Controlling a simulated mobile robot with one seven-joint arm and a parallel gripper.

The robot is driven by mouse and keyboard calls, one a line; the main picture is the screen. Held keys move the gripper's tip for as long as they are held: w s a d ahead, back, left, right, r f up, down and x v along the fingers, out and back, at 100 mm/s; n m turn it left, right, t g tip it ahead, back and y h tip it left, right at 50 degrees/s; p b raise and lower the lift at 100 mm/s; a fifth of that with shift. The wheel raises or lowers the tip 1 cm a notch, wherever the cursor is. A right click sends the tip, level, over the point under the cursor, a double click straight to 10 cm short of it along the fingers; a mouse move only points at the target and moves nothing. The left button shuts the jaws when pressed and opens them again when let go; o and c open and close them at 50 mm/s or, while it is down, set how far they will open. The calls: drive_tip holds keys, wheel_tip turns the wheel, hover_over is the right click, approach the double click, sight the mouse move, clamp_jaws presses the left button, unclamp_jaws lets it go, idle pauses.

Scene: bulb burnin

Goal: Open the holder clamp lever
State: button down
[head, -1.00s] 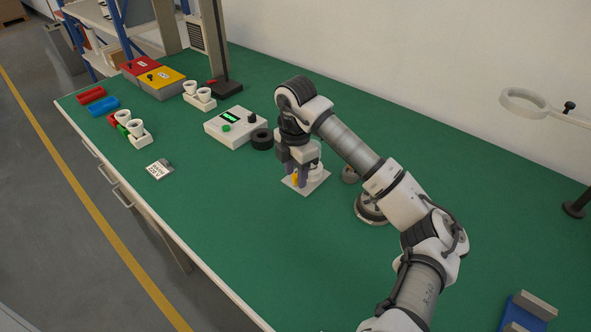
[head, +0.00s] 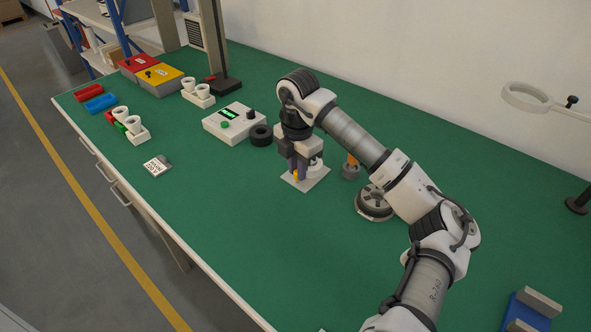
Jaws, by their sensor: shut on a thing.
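The holder stands on a pale square base plate (head: 315,182) in the middle of the green bench, with a white round body (head: 316,165) partly behind my fingers. A small yellow part, which looks like the clamp lever (head: 296,175), shows low at the front left of the holder.
A grey piece with an orange top (head: 351,168) stands just right of the holder. A black ring (head: 260,135) and a white control box (head: 234,122) are behind left. The bench in front is clear. A magnifier ring (head: 527,97) stands at right.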

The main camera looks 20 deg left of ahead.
drive_tip(key=n+b, duration=0.1)
drive_tip(key=d+n+b, duration=0.1)
drive_tip(key=n+b, duration=0.1)
drive_tip(key=w+n+b, duration=0.1)
drive_tip(key=n, duration=0.1)
drive_tip(key=shift+d+f, duration=0.15)
drive_tip(key=shift+d, duration=0.25)
drive_tip(key=shift+w+d+n+b, duration=0.15)
drive_tip(key=shift+w+n+b, duration=0.2)
drive_tip(key=shift+n, duration=0.55)
drive_tip(key=shift+w+d+n+b, duration=0.2)
drive_tip(key=shift+n+b, duration=0.3)
drive_tip(key=shift+n, duration=0.4)
drive_tip(key=shift+w+d+n+b, duration=0.1)
drive_tip(key=shift+w+n+b, duration=0.25)
drive_tip(key=shift+n, duration=0.55)
drive_tip(key=shift+r, duration=0.2)
drive_tip(key=c, duration=1.3)
unclamp_jaws()
wheel_tip(320, 180, up, 14)
drive_tip(key=shift+s+f+b, duration=0.1)
drive_tip(key=shift+b, duration=0.4)
